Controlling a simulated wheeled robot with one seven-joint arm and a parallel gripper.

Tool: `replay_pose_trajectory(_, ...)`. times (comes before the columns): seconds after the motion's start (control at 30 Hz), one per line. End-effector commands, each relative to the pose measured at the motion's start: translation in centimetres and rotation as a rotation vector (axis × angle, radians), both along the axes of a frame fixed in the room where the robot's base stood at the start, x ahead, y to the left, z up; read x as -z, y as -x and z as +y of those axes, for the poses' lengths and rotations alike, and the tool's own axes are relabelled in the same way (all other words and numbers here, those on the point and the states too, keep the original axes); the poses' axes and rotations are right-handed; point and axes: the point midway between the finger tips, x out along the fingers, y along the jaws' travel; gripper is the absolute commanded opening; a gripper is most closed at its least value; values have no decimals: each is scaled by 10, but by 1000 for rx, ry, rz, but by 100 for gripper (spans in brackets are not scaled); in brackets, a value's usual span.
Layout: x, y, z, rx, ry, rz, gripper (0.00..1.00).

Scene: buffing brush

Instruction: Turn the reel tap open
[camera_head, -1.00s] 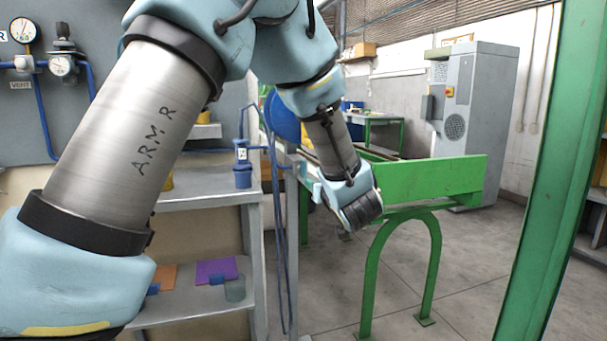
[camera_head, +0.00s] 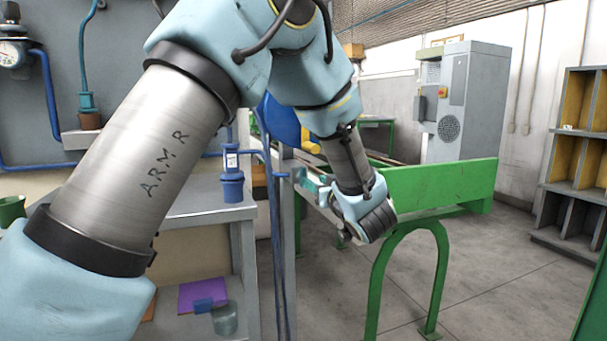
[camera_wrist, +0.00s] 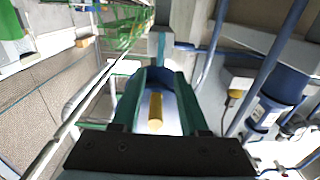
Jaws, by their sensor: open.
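My gripper is open. Its two dark teal fingers (camera_wrist: 164,82) fill the middle of the wrist view. A short brass-yellow cylinder (camera_wrist: 155,112) shows between them, with a blue round part behind it. I cannot tell whether this is the reel tap, or whether the fingers touch it. In the head view the gripper (camera_head: 308,182) points left, close to the grey post; its fingertips are small there. A blue drum (camera_head: 278,122), likely the reel, is behind my arm and largely hidden. No tap handle shows clearly in the head view.
A blue filter body (camera_head: 232,185) on a pipe stands left of the grey post (camera_head: 289,215); a labelled blue body also shows in the wrist view (camera_wrist: 272,105). A green beam (camera_head: 440,185) on an arched leg is right of my gripper. Open floor lies beyond.

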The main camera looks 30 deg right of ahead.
Motion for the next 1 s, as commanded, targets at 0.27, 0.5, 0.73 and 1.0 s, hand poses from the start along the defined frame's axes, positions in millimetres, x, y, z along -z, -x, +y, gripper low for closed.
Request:
replay_pose_trajectory(0.27,-1,-53,-5,-3,1,-1,44)
replay_pose_trajectory(0.5,-1,-77,-9,-1,2,0,44)
replay_pose_trajectory(0.73,0,-81,-10,1,1,1,44)
replay_pose_trajectory(1.0,0,-81,-10,1,1,0,27)
